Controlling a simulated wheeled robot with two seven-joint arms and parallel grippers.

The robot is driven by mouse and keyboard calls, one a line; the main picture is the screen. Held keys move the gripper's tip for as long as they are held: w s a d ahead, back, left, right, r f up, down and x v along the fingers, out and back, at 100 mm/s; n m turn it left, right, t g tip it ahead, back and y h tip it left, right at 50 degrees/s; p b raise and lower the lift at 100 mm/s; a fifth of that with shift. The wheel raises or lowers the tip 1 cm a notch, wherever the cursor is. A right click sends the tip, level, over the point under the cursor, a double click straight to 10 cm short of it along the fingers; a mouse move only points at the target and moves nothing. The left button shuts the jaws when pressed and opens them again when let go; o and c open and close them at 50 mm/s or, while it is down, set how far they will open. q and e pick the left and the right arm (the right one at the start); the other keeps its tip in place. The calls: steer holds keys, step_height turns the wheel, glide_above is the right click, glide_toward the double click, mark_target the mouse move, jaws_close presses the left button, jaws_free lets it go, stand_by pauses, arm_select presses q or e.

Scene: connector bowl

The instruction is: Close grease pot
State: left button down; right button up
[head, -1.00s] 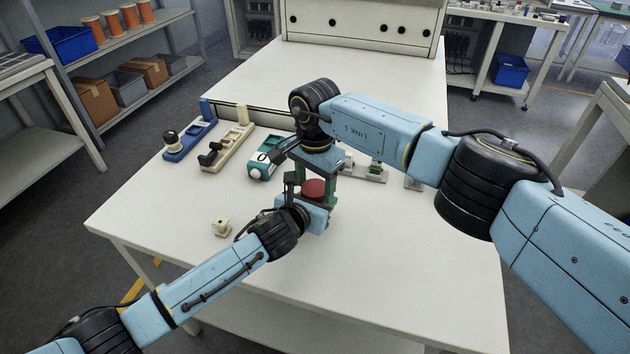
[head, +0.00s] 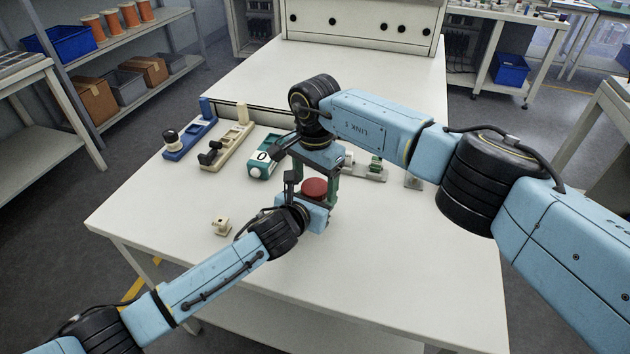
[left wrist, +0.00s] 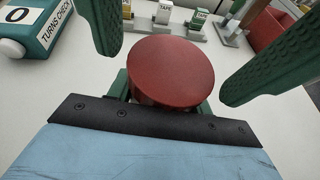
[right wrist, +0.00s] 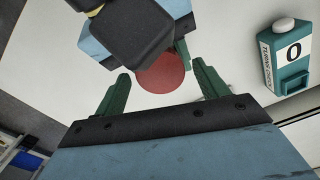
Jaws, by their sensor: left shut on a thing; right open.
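The red round lid (head: 314,188) sits at the top of the grease pot, held over the middle of the table. The lid is a broad disc in the left wrist view (left wrist: 171,72) and also shows in the right wrist view (right wrist: 161,73). My left gripper (head: 318,204) is shut on the pot below the lid; the lid mostly hides its fingers. My right gripper (right wrist: 160,70) points down from above, open, with its green fingers on either side of the lid and apart from it. I cannot tell whether the lid is fully seated.
A teal turns counter (head: 262,157) reading 0 stands just left of the grippers. A cream stand (head: 226,146) and a blue stand (head: 188,142) are farther left. A small cream block (head: 221,227) lies near my left wrist. The table's front right is clear.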

step_height(320, 180, up, 4)
steer(key=shift+r, duration=0.1)
steer(key=shift+o, duration=0.5)
steer(key=o, duration=0.5)
steer(key=shift+c, duration=0.2)
step_height(320, 180, up, 12)
arm_select(q)
steer(key=c, duration=0.6)
jaws_free()
